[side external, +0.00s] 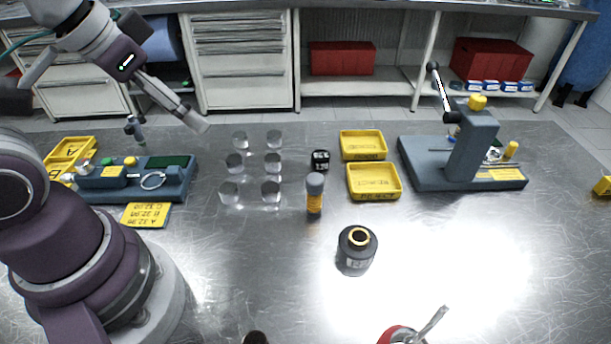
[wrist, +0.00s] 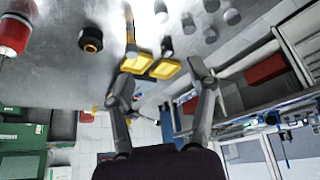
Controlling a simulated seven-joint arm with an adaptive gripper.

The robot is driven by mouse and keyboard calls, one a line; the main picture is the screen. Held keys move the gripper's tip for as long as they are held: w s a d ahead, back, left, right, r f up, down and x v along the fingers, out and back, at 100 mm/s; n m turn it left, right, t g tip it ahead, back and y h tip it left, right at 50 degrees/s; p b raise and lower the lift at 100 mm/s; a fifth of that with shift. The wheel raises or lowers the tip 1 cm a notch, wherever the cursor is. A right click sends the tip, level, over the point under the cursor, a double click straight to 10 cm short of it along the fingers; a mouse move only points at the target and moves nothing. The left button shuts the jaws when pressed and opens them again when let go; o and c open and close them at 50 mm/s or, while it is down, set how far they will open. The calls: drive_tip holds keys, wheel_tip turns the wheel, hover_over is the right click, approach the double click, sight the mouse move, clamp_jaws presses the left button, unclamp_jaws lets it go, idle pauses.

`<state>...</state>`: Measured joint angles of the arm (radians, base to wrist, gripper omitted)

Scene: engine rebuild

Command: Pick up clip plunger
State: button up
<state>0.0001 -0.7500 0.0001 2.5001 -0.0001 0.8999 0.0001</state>
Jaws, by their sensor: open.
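An upright tool (side external: 314,194) with a grey top and a ribbed yellow-orange body stands on the metal table near the middle. It looks like the clip plunger, though no label confirms this. In the wrist view it shows as a slim orange-and-grey shape (wrist: 129,28) at upper centre-left, beyond the fingertips. My gripper (wrist: 161,71) is open and empty, its two fingers wide apart. In the side view it is raised at upper left, well apart from the tool.
A black pot with a gold ring (side external: 356,250) stands in front of the tool. A small black block (side external: 320,160), clear-based grey cylinders (side external: 272,162) and yellow trays (side external: 374,181) surround it. A blue-grey stand (side external: 470,150) is right; a fixture (side external: 150,178) is left.

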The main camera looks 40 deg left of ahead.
drive_tip(key=shift+o, duration=0.3)
drive_tip(key=shift+f, duration=0.1)
drive_tip(key=n+h, duration=1.3)
drive_tip(key=n, duration=0.5)
approach(315, 178)
drive_tip(key=s+d+r, duration=0.2)
drive_tip(key=s+d, duration=0.1)
drive_tip(key=d, duration=0.2)
drive_tip(key=f+n+t, duration=0.1)
drive_tip(key=f+n, duration=0.1)
drive_tip(key=w+a+f+n+t+h, duration=0.1)
drive_tip(key=f+n+t, duration=0.1)
drive_tip(key=n, duration=0.1)
drive_tip(key=w+a+f+n+t, duration=0.1)
drive_tip(key=f+n+t, duration=0.1)
drive_tip(key=shift+w+a, duration=0.15)
drive_tip(key=shift+a, duration=0.05)
drive_tip(key=x, duration=0.7)
drive_tip(key=shift+w+d, duration=0.15)
drive_tip(key=shift+d, duration=0.1)
drive_tip(key=shift+c, duration=0.4)
